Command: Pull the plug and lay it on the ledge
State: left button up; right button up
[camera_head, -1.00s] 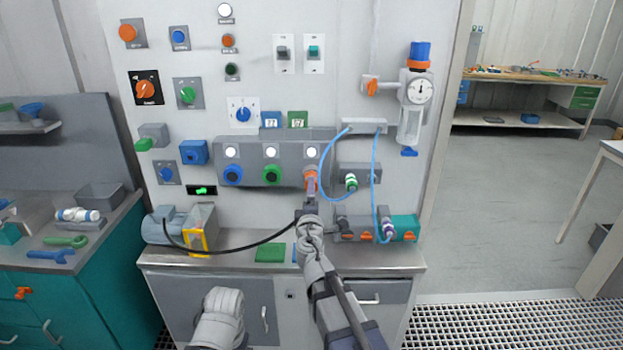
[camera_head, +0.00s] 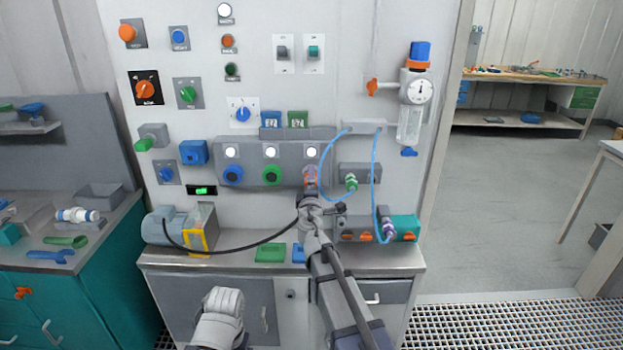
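The orange plug or socket (camera_head: 311,174) is on the right end of the grey socket panel (camera_head: 203,150) on the wall, beside a blue socket (camera_head: 233,175) and a green socket (camera_head: 272,175). My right gripper (camera_head: 311,190) is right at the orange part, seen from behind. Its fingers are mostly hidden by its own wrist, so its grip does not show. A black cable (camera_head: 245,250) runs from the motor (camera_head: 163,227) to just behind my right wrist. The metal ledge (camera_head: 215,263) lies below. My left arm shows at the bottom; its gripper does not show.
A green pad (camera_head: 270,253) and a partly hidden blue pad (camera_head: 298,253) lie on the ledge. Blue hoses (camera_head: 374,185) hang just right of my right gripper, above a valve block (camera_head: 404,228). The ledge between motor and green pad is mostly clear.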

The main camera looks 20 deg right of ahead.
dwell(0.7)
grip_shut()
dwell(0.6)
jog(key=shift+s, duration=0.2)
jog(key=shift+v, duration=2.8)
pick_arm(q)
jog(key=shift+r, duration=0.1)
pick_arm(e)
jog(key=shift+r, duration=0.15)
pick_arm(q)
jog(key=shift+r+p, duration=0.65)
jog(key=shift+p, duration=0.1)
pick_arm(e)
jog(key=shift+r, duration=0.65)
pick_arm(q)
jog(key=shift+c, duration=0.4)
